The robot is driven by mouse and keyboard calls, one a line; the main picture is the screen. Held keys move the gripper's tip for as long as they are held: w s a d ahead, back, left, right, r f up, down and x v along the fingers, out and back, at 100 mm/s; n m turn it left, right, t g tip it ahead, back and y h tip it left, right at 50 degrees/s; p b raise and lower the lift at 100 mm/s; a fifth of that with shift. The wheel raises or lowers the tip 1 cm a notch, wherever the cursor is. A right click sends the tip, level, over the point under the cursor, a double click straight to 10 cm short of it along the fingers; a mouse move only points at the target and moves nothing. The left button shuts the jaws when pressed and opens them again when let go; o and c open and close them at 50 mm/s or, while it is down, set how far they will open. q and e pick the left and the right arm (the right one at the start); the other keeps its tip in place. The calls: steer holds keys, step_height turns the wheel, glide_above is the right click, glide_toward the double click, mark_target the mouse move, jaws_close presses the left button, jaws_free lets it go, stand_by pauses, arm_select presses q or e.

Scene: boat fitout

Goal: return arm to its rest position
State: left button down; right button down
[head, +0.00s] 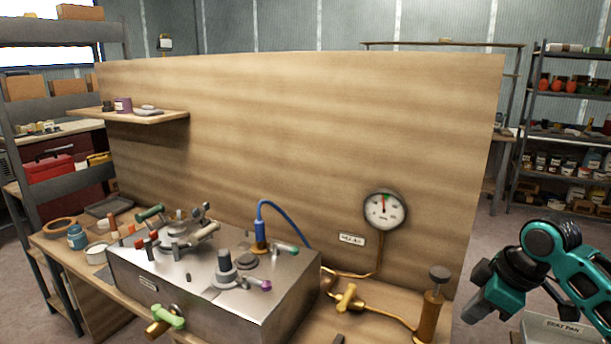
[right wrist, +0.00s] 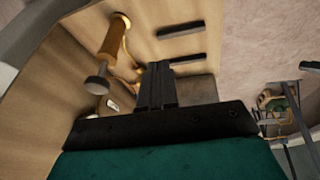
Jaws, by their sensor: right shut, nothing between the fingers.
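My right arm (head: 548,255) is teal and black and stands folded at the right edge of the head view, to the right of the bench and apart from it. Its gripper (head: 472,313) points down and to the left, with the fingertips hard to make out there. In the right wrist view the two dark fingers (right wrist: 157,85) lie together, shut, with nothing between them. They point toward the wooden bench top (right wrist: 70,60). My left gripper shows in neither view.
A steel box (head: 200,300) with several levers stands on the bench before a wooden panel (head: 300,130). A gauge (head: 384,210), a brass valve (head: 347,298) and a brass hand pump (head: 432,310) stand toward the right. A bin marked "SEAT PAN" (head: 562,326) lies below my right arm.

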steer(key=s+a+f+m+t, duration=0.1)
steer(key=a+f, duration=0.2)
steer(key=f, duration=0.2)
steer(key=s+a+f+m+t, duration=0.1)
steer(key=s+a+f, duration=0.1)
steer(key=f, duration=0.4)
steer(key=s+a+f+m+t, duration=0.1)
steer(key=s+a+f+m, duration=0.1)
steer(key=a+f, duration=0.3)
steer(key=shift+f+t+y, duration=0.3)
steer(key=shift+f+y, duration=0.1)
steer(key=shift+f, duration=0.3)
steer(key=s+a+f+m+t, duration=0.1)
steer(key=s+a+f, duration=0.1)
steer(key=s, duration=0.4)
steer(key=s+a+f+m+t+h, duration=0.1)
steer(key=s+a+f+m+t, duration=0.1)
steer(key=s, duration=0.4)
steer(key=shift+a+m+t, duration=0.3)
steer(key=shift+a, duration=0.5)
